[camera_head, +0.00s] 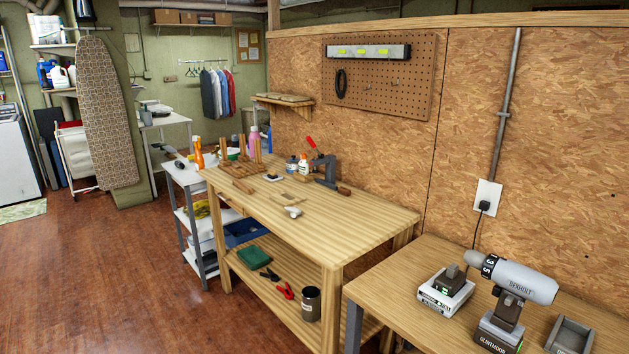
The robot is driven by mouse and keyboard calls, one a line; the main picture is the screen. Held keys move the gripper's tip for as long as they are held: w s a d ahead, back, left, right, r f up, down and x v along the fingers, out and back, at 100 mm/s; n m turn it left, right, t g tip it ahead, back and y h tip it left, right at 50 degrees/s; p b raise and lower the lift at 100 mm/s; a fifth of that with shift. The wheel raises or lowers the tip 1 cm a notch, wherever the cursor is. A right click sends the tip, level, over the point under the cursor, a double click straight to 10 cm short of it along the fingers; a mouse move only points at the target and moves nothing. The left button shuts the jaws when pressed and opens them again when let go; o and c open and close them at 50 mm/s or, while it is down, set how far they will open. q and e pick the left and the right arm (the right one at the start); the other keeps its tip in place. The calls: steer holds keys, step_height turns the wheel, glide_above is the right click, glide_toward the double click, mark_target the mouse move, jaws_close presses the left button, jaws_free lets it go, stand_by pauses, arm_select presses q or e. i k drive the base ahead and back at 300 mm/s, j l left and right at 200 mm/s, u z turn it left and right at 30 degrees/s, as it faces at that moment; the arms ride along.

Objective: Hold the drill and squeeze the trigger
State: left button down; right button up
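The drill (513,279) stands upright on the wooden table at the lower right. It has a light grey body, a dark handle and a battery base, and its chuck end points left. I cannot make out the trigger clearly. Neither of my grippers is in view, and nothing is touching the drill.
A charger (447,292) with a battery sits left of the drill, its cord running to a wall outlet (487,198). A small grey tray (569,336) lies right of the drill. A wooden workbench (345,228) holding tools stands further left. Open floor (110,270) lies at left.

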mark_target(497, 291)
steer(key=i, duration=0.6)
steer(key=i+z, duration=0.25)
steer(key=z, duration=0.2)
steer(key=i+j+z, duration=0.15)
steer(key=z, duration=0.35)
steer(key=i, duration=0.05)
